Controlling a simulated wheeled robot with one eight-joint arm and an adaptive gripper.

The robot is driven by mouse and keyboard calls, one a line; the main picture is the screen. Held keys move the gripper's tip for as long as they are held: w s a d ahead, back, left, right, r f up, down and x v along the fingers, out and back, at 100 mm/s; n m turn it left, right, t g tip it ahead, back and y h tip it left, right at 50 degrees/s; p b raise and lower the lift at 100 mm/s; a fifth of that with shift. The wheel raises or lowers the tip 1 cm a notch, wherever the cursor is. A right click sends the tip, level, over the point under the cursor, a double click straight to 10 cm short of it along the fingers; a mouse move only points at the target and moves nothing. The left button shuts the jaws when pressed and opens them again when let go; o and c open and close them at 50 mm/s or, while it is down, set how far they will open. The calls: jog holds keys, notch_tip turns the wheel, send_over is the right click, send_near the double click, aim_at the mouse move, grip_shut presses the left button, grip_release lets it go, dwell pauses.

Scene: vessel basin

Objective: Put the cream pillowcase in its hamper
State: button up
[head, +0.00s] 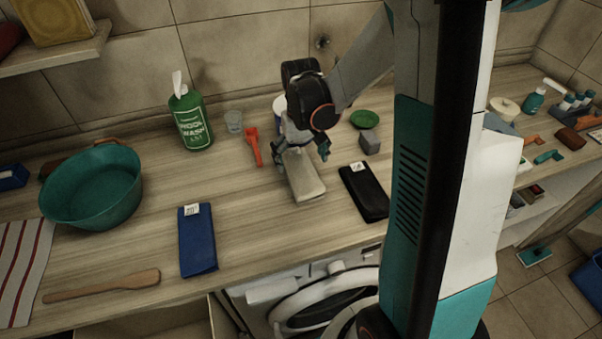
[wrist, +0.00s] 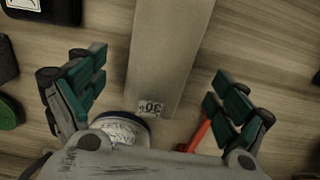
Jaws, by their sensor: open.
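The cream pillowcase (head: 304,178) is a folded, flat strip lying on the wooden counter in the head view. In the wrist view the cream pillowcase (wrist: 172,50) runs up from the middle, with a white "30" tag at its near end. My gripper (head: 304,150) is over its far end in the head view. In the wrist view my gripper (wrist: 153,95) is open, with one finger on each side of the cloth and apart from it. No hamper can be clearly made out in either view.
A folded blue cloth (head: 197,239) and a folded black cloth (head: 364,192) lie on either side. A red-orange tool (head: 254,147), green bottle (head: 190,118), glass (head: 234,121), grey block (head: 370,141) and green dish (head: 364,119) stand near. A teal basin (head: 93,187) is left.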

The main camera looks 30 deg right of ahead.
aim_at(301, 167)
notch_tip(301, 167, down, 4)
jog(key=shift+f+b, duration=0.2)
jog(key=shift+b, duration=0.55)
jog(key=shift+r, duration=0.1)
jog(key=c, duration=1.4)
jog(key=shift+r, duration=0.15)
jog(key=shift+c, duration=0.2)
notch_tip(301, 167, up, 20)
jog(key=p, duration=0.5)
jog(key=shift+p, duration=0.35)
